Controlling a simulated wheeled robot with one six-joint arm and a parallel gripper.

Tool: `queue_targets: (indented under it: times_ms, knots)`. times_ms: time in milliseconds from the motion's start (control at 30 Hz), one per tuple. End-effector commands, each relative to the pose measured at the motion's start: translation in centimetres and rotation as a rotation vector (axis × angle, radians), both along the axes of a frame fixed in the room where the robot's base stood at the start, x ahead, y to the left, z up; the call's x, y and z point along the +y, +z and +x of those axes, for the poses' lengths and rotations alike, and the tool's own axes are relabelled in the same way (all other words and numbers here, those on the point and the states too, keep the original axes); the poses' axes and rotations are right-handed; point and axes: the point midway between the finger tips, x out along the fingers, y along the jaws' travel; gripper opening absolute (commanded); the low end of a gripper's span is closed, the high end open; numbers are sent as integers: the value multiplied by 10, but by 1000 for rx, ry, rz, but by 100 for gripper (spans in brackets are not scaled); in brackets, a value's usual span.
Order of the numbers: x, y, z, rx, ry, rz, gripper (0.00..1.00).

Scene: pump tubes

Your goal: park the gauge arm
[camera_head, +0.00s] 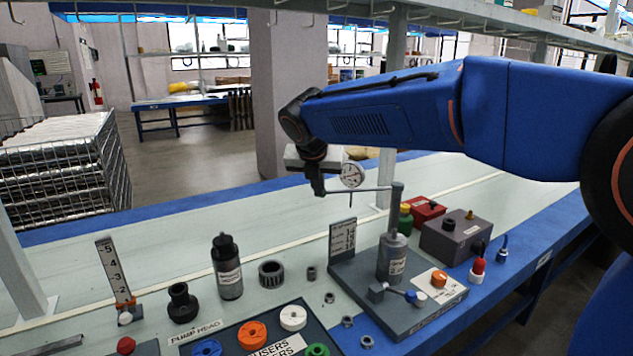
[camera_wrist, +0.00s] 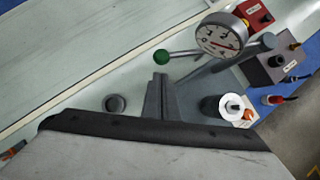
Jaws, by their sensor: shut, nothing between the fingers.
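The gauge arm (camera_head: 372,189) is a thin horizontal rod reaching left from an upright post (camera_head: 397,208) on a grey base plate (camera_head: 420,317). A round white dial gauge (camera_head: 352,174) sits on it; the dial also shows in the wrist view (camera_wrist: 219,36). In that view the rod's free end carries a green ball knob (camera_wrist: 161,57). My gripper (camera_head: 319,190) is shut and empty beside this free end and hides the knob in the head view. In the wrist view my fingertips (camera_wrist: 160,76) appear just below the knob; whether they touch it is unclear.
A grey cylinder (camera_head: 393,260) stands on the base plate beside a scale plate (camera_head: 342,241). Grey (camera_head: 455,238) and red (camera_head: 428,211) boxes stand right of the post. The bench behind is clear.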

Motion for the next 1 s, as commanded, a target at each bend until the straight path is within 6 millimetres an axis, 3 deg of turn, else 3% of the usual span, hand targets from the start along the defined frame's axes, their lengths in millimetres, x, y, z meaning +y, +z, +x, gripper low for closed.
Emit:
queue_targets:
  times_ms: [233, 700, 1000]
  knots:
    - [-2, -8, 20, 0, -1, 1, 0]
    - [-1, -9, 25, 0, 0, 0, 0]
    - [8, -10, 55, 2, -52, -1, 0]
